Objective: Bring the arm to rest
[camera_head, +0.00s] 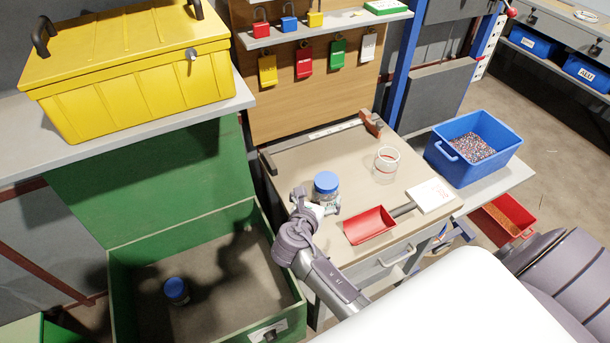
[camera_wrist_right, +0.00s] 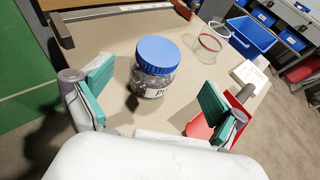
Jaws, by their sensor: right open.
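My right gripper (camera_head: 322,209) is over the bench, and its arm comes up from the lower right. In the right wrist view its two teal-padded fingers (camera_wrist_right: 160,104) are spread wide with nothing between the pads. A clear jar with a blue lid (camera_head: 326,184) stands upright on the bench just beyond the gripper. In the wrist view this jar (camera_wrist_right: 154,68) is ahead of the fingers, with dark bits inside and a label partly readable. It looks apart from both fingers. My left gripper is not in view.
On the bench (camera_head: 290,166) are a clear open jar (camera_head: 386,165), a red scoop (camera_head: 369,225) and a white card (camera_head: 430,195). A blue bin of granules (camera_head: 473,148) stands right. A green bin (camera_head: 190,239) at left holds another blue-lidded jar (camera_head: 176,290). A yellow toolbox (camera_head: 130,75) sits above.

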